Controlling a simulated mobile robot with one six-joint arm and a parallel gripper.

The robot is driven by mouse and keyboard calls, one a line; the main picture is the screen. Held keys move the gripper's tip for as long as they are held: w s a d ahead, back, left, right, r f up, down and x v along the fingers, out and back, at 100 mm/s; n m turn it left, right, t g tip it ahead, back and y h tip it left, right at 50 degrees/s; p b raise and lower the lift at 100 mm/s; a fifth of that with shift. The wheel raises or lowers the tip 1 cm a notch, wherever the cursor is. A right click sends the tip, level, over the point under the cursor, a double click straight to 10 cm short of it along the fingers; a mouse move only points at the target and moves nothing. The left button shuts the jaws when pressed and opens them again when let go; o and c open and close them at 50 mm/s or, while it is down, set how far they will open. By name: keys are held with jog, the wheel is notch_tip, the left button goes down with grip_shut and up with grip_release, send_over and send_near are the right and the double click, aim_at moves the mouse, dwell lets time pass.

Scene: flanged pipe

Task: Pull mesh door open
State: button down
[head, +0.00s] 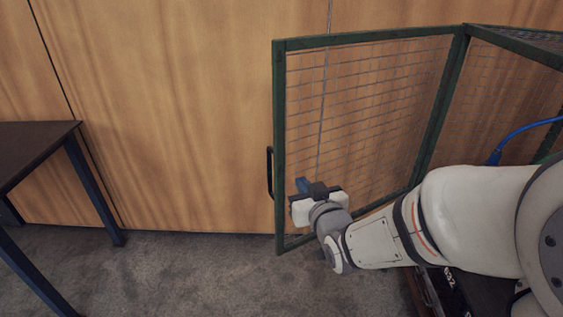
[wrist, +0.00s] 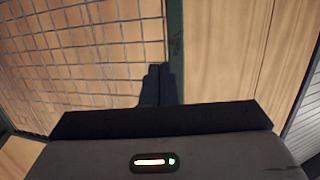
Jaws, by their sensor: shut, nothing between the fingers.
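The mesh door (head: 279,130) has a dark green frame and wire mesh. It stands out at an angle from the cage at the right, joined there along its right upright. A black bar handle (head: 269,173) sits on its left upright. My gripper (head: 301,184) is shut and empty, in front of the lower left mesh, right of the handle and apart from it. In the wrist view the shut fingers (wrist: 158,84) point at the door's green upright (wrist: 174,45), with mesh on the left. Contact cannot be told. The handle is not visible in the wrist view.
The green cage (head: 510,45) continues at the right, with a blue cable (head: 515,132) beside my arm. A dark table (head: 35,150) stands at the left. A wooden wall (head: 180,120) is behind. Grey carpet (head: 190,270) between table and door is clear.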

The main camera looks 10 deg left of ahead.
jog(key=w+a+f+n+y+p, duration=0.1)
jog(key=w+a+y, duration=0.1)
jog(key=w+a, duration=0.8)
jog(key=shift+a+t, duration=0.3)
jog(key=shift+a, duration=0.5)
jog(key=shift+w+f, duration=0.1)
